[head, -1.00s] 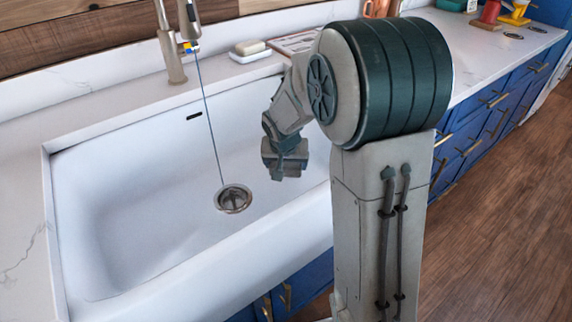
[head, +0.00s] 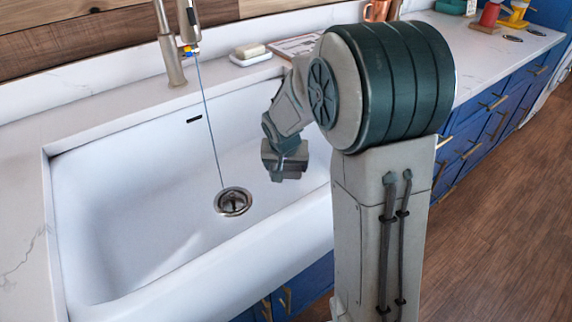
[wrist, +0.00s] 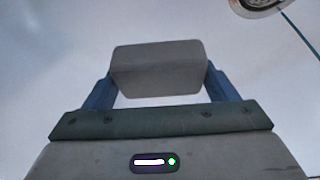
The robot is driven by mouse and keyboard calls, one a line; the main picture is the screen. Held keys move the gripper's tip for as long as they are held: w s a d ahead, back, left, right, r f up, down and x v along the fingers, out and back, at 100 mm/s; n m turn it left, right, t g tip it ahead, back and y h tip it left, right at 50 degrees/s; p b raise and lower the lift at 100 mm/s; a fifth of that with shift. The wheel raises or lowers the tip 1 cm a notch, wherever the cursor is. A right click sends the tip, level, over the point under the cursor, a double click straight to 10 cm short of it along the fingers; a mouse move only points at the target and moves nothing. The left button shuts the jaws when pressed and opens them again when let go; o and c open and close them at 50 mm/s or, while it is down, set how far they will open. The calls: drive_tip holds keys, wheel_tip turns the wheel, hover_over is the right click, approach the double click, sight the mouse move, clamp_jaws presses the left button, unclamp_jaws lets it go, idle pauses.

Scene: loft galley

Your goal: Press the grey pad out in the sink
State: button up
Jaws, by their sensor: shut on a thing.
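The grey pad (wrist: 158,70) is a block between the two blue fingers of my gripper (wrist: 160,88) in the wrist view, with white basin behind it. In the head view my gripper (head: 285,165) hangs over the right part of the white sink (head: 120,200), right of the drain (head: 233,201). My gripper is shut on the pad. The pad is hard to tell from the gripper in the head view. Whether the pad touches the basin floor cannot be told. A thin stream of water runs from the faucet (head: 168,45) to the drain.
A soap bar on a white dish (head: 250,55) sits on the counter behind the sink. A copper mug (head: 377,10) and colored items stand farther right. The sink's front wall (head: 200,275) rises near me. The left half of the basin is empty.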

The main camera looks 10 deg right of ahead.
drive_tip(key=shift+f+b, duration=3.4)
drive_tip(key=shift+f, duration=0.5)
drive_tip(key=shift+f+b, duration=0.55)
drive_tip(key=shift+b, duration=0.05)
drive_tip(key=shift+s+f+b, duration=0.25)
drive_tip(key=shift+f+b, duration=0.05)
drive_tip(key=shift+f, duration=0.05)
idle(0.4)
drive_tip(key=shift+w+r+p, duration=0.2)
drive_tip(key=shift+r+p, duration=3.3)
drive_tip(key=shift+r, duration=1.75)
drive_tip(key=shift+f, duration=0.1)
drive_tip(key=b, duration=0.8)
approach(287, 193)
drive_tip(key=x, duration=0.2)
drive_tip(key=w+x, duration=0.1)
drive_tip(key=x, duration=0.2)
drive_tip(key=shift+w, duration=0.15)
